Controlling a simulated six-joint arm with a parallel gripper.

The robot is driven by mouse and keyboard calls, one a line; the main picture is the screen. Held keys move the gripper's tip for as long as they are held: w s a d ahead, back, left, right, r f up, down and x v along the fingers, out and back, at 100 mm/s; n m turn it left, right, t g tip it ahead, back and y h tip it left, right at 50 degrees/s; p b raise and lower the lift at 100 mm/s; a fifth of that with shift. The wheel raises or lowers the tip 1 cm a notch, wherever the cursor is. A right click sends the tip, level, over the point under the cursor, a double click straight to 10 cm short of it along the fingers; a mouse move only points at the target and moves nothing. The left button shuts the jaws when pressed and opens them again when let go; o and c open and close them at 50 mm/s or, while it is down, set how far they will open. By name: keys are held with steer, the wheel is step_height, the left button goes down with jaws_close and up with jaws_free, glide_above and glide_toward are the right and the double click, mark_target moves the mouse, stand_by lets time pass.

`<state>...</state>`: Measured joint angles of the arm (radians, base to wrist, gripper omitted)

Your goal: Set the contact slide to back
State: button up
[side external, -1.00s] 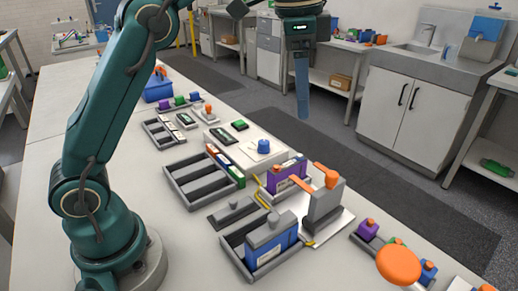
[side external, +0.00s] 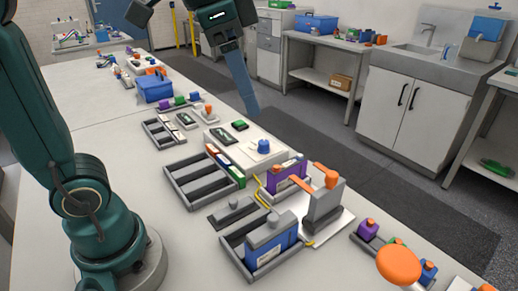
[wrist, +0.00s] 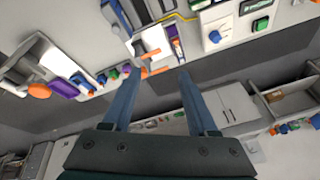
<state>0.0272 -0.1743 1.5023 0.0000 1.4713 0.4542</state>
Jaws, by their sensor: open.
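A grey block on a dark flat base (side external: 237,209) sits on the bench between the empty tray and the blue battery; it may be the contact slide, but I cannot tell for sure. Right of it, a grey upright fixture (side external: 323,207) with an orange lever stands on a white plate. My gripper (side external: 253,113) hangs in the air with its blue fingers pointing down, beyond the bench's far edge and clear of everything. In the wrist view my gripper (wrist: 148,78) has its two fingers wide apart and nothing between them.
A blue battery (side external: 270,253) stands in a grey tray, and a purple one (side external: 288,178) stands behind. A grey compartment tray (side external: 193,186) and a white unit with a blue knob (side external: 263,147) lie left. A large orange knob (side external: 399,262) rises at front right.

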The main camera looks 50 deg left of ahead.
steer(key=s+f+n+t, duration=0.1)
steer(key=s+f+n, duration=0.4)
steer(key=s+f, duration=0.5)
steer(key=w+a+r+n+y, duration=0.2)
steer(key=w+a+r+n, duration=0.4)
steer(key=w+r+n, duration=0.35)
steer(key=w+a+n+g, duration=0.2)
steer(key=w+a+n, duration=0.5)
steer(key=a, duration=0.4)
steer(key=shift+w+a+f+y, duration=0.15)
steer(key=shift+w+a+y, duration=0.15)
steer(key=shift+w, duration=0.1)
